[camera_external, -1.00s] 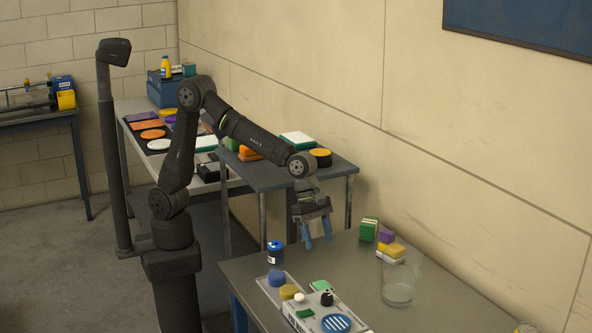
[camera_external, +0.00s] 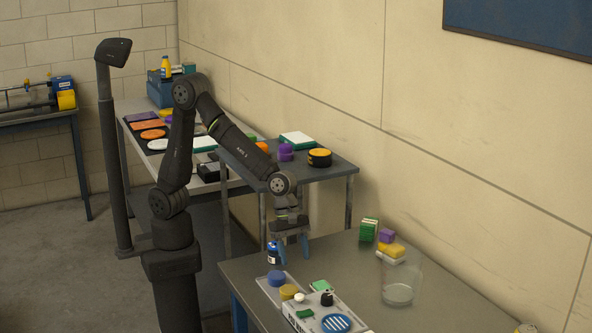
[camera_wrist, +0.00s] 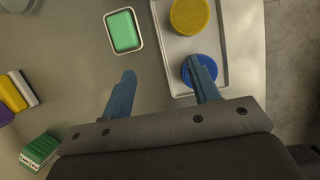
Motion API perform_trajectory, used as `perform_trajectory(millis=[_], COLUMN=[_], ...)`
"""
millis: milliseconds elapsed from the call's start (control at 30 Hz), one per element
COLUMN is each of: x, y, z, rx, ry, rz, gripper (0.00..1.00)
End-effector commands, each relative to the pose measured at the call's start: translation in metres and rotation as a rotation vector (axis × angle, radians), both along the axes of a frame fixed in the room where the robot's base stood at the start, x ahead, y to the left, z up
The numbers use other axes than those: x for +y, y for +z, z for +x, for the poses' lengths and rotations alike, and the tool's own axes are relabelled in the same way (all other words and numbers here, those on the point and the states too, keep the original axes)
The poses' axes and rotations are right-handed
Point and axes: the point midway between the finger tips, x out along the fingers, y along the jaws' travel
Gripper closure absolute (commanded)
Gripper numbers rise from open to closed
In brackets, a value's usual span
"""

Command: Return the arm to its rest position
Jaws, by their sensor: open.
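My gripper (camera_external: 294,256) hangs open and empty, pointing down over the left part of the front table (camera_external: 350,250). The right finger overlaps the view of a blue disc (camera_wrist: 203,70) on a grey tray (camera_wrist: 175,65).
A yellow disc (camera_wrist: 189,15) is on that tray, and a green block in a pale dish (camera_wrist: 124,31) is beside it. Green-and-white blocks (camera_external: 369,230), yellow and purple blocks (camera_external: 392,248) and a clear cup (camera_external: 398,292) stand at right. The wall is behind.

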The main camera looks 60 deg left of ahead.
Motion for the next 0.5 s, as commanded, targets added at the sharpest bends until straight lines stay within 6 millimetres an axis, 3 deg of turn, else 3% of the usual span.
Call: perform_trajectory(millis=[200, 500], x=[0.002, 0.002], y=[-0.014, -0.018], z=[0.023, 0.03], rx=[0.0, 0.0], ry=[0.002, 0.0], rz=[0.0, -0.001], gripper=[0.45, 0.45])
